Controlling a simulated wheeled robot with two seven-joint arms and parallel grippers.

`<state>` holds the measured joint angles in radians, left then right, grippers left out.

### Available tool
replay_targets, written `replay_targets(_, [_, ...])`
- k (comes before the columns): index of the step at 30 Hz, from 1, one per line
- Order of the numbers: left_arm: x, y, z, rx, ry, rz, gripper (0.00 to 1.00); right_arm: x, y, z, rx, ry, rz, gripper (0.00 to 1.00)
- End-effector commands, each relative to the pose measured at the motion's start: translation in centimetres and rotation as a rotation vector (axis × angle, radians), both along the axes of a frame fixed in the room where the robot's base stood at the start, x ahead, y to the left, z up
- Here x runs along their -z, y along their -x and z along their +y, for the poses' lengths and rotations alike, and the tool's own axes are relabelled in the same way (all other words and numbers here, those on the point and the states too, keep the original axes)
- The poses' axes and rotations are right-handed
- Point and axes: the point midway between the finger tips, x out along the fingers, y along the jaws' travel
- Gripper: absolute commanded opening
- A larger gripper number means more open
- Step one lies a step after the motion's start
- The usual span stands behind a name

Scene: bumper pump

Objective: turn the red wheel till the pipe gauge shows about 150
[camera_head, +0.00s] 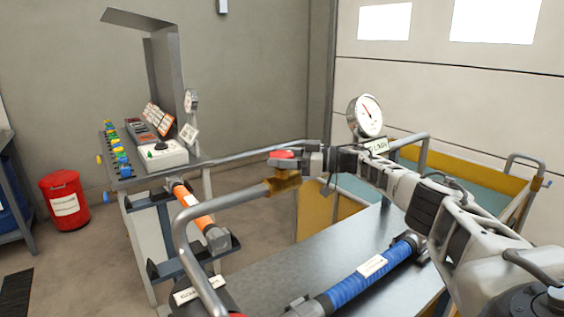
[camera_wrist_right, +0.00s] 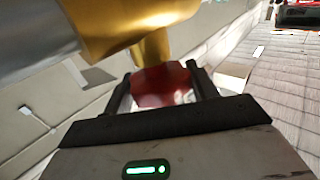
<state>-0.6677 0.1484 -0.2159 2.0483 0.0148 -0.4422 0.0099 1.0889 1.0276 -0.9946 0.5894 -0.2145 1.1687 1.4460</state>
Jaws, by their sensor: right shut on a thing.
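The red wheel (camera_head: 283,154) sits on a brass valve (camera_head: 284,180) on the grey pipe in the middle of the head view. My right gripper (camera_head: 300,158) reaches it from the right and is shut on it. In the right wrist view the red wheel (camera_wrist_right: 163,85) lies between the two dark fingers of my right gripper (camera_wrist_right: 168,90), below the brass valve body (camera_wrist_right: 130,30). The round pipe gauge (camera_head: 369,115) has a white face and a red needle pointing to the upper left; its numbers are too small to read. My left gripper is not in view.
A steel table (camera_head: 290,262) holds a blue-sleeved cylinder (camera_head: 368,275). An orange cylinder (camera_head: 195,207) lies on a rack at left. A control panel (camera_head: 163,154) stands behind it, and a red bin (camera_head: 65,200) is on the floor. A yellow-sided cart (camera_head: 480,180) stands at right.

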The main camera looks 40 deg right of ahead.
Motion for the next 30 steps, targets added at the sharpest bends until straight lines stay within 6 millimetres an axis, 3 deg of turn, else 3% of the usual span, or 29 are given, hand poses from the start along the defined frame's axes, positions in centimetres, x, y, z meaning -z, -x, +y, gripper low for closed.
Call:
replay_targets(10, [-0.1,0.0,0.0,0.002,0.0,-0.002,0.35,-0.1,0.0,0.1,-0.003,-0.003,-0.001,0.35])
replay_targets(11, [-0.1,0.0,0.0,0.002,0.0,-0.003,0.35,-0.1,0.0,0.1,-0.003,-0.003,-0.001,0.63])
replay_targets(13, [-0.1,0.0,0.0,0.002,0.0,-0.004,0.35,-0.1,0.0,0.1,-0.003,-0.003,-0.001,0.8])
replay_targets(23, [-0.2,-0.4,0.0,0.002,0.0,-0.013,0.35,0.0,0.2,-0.1,-0.001,-0.001,-0.001,0.8])
replay_targets(30, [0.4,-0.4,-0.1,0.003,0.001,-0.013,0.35,0.2,3.1,-2.5,0.002,0.001,0.001,0.8])
